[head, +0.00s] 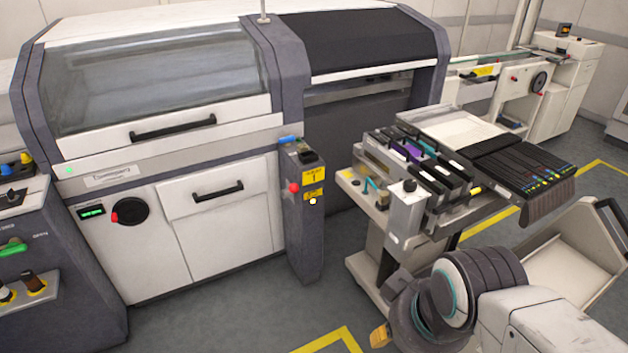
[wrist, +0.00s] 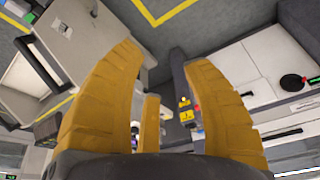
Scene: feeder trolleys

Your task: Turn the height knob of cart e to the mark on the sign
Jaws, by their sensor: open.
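A feeder trolley (head: 362,268) stands right of centre in the head view. A pale box (head: 404,219) with a small black knob (head: 409,186) on top is at its near side. I cannot read a cart letter or make out a knob mark. A yellow sign (head: 314,176) with small print and a "1" is on the grey post left of the trolley; it also shows in the wrist view (wrist: 187,115). My gripper (wrist: 168,58) is open and empty, its orange fingers spread wide. In the head view only an orange bit shows, low, apart from the knob.
The grey post (head: 306,240) also bears a red button (head: 294,187). A large placement machine (head: 165,160) fills the left and back. Several feeders and a black fanned tray (head: 523,167) sit on the trolley. A pale bin (head: 572,250) is at right. Open floor (head: 225,318) lies in front.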

